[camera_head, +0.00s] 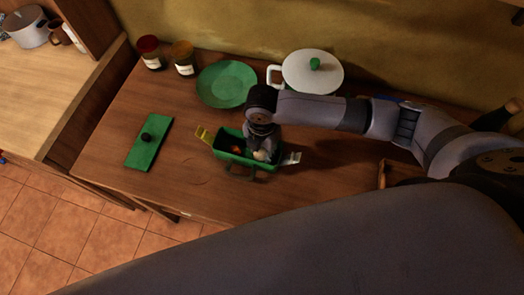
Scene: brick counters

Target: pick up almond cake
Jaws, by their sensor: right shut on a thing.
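A green open box (226,155) stands on the wooden counter, with a yellow piece at its left end and a whitish piece at its right end. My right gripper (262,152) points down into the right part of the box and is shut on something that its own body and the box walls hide. A small orange-brown item (236,150) shows inside the box, left of the gripper. I cannot make out for sure which item is the almond cake. My left gripper is out of view.
A green lid with a black knob (149,143) lies left of the box. Behind are a green plate (226,84), a white lidded pot (312,76) and two jars (151,53) (184,58). My right arm spans the right side. The counter's front left is clear.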

